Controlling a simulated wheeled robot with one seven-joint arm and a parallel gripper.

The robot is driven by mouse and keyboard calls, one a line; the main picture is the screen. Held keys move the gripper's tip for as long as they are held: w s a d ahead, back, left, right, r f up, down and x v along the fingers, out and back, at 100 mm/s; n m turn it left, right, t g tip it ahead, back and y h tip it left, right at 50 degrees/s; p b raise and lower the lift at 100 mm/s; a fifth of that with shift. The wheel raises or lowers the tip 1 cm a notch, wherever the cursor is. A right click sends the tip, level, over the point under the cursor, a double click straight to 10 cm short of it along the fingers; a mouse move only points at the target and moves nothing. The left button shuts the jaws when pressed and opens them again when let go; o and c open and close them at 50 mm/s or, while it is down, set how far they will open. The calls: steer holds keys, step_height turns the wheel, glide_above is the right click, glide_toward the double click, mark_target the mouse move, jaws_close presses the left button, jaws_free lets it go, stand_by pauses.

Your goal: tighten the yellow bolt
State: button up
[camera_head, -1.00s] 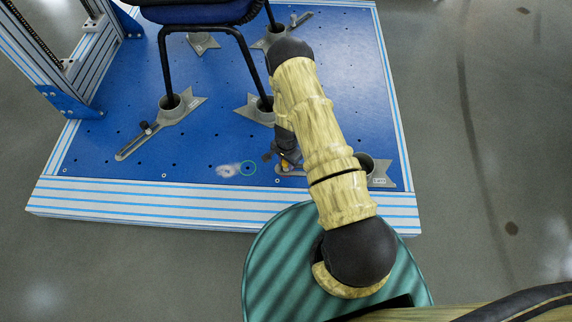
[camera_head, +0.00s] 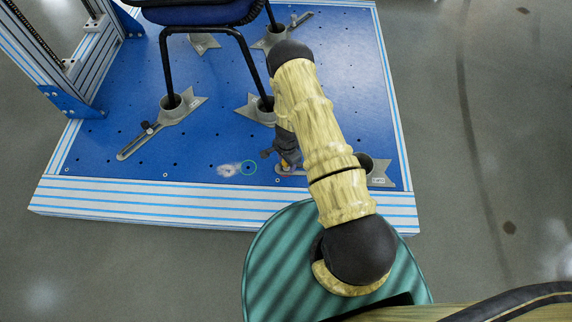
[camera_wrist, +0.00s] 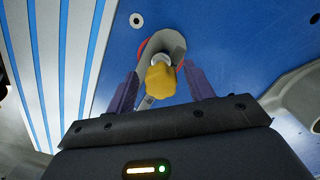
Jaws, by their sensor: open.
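The yellow bolt (camera_wrist: 161,80) has a faceted yellow head on a pale shank. It stands at the slot of a grey clamp plate (camera_wrist: 173,43) on the blue platform. My gripper (camera_wrist: 160,70) is open, with one purple-grey finger on each side of the bolt head. Gaps show between the head and both fingers in the wrist view. In the head view, my gripper (camera_head: 281,158) is low over the front right part of the platform, and my arm hides much of it. A small patch of yellow shows there.
The blue platform (camera_head: 120,155) has a striped front edge (camera_head: 130,195). A chair leg (camera_head: 166,70) stands in another grey clamp (camera_head: 178,108) to the left. A metal frame (camera_head: 50,60) rises at the far left. Grey floor (camera_head: 480,150) is clear on the right.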

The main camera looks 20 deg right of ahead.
steer(key=n, duration=0.2)
steer(key=shift+n, duration=0.4)
steer(key=n, duration=0.4)
steer(key=shift+p, duration=0.4)
steer(key=n, duration=0.3)
steer(key=shift+n, duration=0.3)
steer(key=shift+n, duration=0.3)
